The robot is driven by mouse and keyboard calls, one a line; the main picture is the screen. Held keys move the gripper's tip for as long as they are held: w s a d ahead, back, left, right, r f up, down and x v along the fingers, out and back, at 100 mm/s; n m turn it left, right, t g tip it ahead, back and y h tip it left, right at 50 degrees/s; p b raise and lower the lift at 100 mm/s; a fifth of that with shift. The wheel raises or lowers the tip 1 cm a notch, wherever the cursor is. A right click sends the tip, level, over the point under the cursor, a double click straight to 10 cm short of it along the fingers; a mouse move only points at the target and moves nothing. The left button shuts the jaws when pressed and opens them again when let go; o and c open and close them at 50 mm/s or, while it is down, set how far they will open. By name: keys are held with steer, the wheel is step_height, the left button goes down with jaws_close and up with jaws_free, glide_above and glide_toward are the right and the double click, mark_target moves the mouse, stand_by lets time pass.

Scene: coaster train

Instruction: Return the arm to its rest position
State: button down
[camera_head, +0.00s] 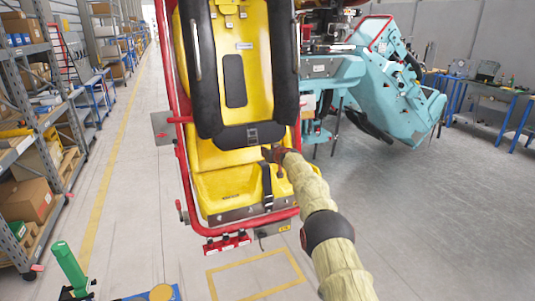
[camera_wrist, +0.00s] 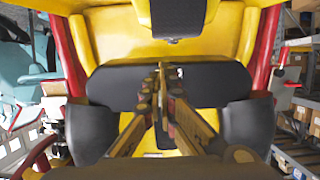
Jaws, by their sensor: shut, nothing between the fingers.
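My gripper (camera_head: 270,154) is at the end of my sleeved arm, in front of the yellow coaster seat (camera_head: 226,188), near the lower end of the black shoulder restraint (camera_head: 197,70). In the wrist view my gripper (camera_wrist: 162,75) is shut and empty, its fingers together, pointing at the black pad of the seat (camera_wrist: 110,82). A black strap with a buckle (camera_head: 267,187) hangs over the seat's front edge beside my gripper. I cannot tell whether the fingertips touch anything.
A red tube frame (camera_head: 180,120) surrounds the seat. A teal coaster car (camera_head: 385,95) stands to the right. Shelving (camera_head: 40,110) with boxes lines the left, and workbenches (camera_head: 490,95) stand at the far right. Grey floor (camera_head: 420,220) is open at the right front.

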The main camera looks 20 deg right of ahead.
steer(key=shift+v, duration=1.7)
